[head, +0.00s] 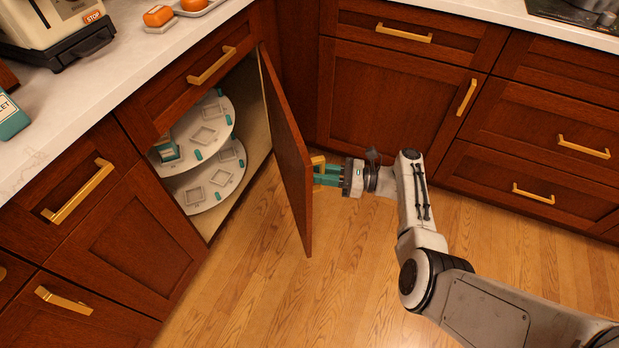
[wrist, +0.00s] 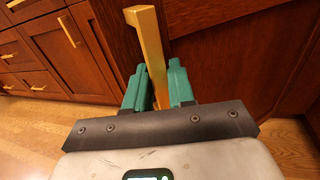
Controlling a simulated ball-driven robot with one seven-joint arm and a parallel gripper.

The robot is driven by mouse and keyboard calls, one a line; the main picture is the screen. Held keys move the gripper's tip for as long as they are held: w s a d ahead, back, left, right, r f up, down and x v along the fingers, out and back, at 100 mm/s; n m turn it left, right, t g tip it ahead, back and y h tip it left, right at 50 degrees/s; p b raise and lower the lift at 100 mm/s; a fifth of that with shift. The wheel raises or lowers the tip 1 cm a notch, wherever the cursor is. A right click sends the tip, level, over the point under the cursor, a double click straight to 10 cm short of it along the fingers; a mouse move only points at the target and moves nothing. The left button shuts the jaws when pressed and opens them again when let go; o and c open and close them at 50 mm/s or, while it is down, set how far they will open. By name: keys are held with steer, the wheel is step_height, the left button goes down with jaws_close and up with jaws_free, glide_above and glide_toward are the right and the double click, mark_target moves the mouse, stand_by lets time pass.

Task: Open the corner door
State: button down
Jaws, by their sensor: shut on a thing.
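The corner door (head: 290,150) is a reddish-brown wooden panel in the head view. It stands swung well open, away from the cabinet front. My gripper (head: 322,173) is shut on the brass door handle (head: 317,161) on the door's outer face. In the wrist view the handle (wrist: 147,50) runs between the two teal fingers (wrist: 158,88). Inside the open corner cabinet, two round white shelves (head: 222,178) show, one above the other, with square and teal markings.
A drawer (head: 190,85) with a brass handle sits above the opening. Closed cabinets and drawers (head: 540,150) line the right side. The wooden floor (head: 340,270) in front of the door is clear. A toaster (head: 55,30) stands on the left counter.

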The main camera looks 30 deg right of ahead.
steer(key=shift+s+d, duration=0.1)
steer(key=shift+d, duration=1.15)
steer(key=c, duration=1.1)
jaws_free()
steer(key=v, duration=1)
steer(key=shift+s+d, duration=0.2)
steer(key=shift+s, duration=0.05)
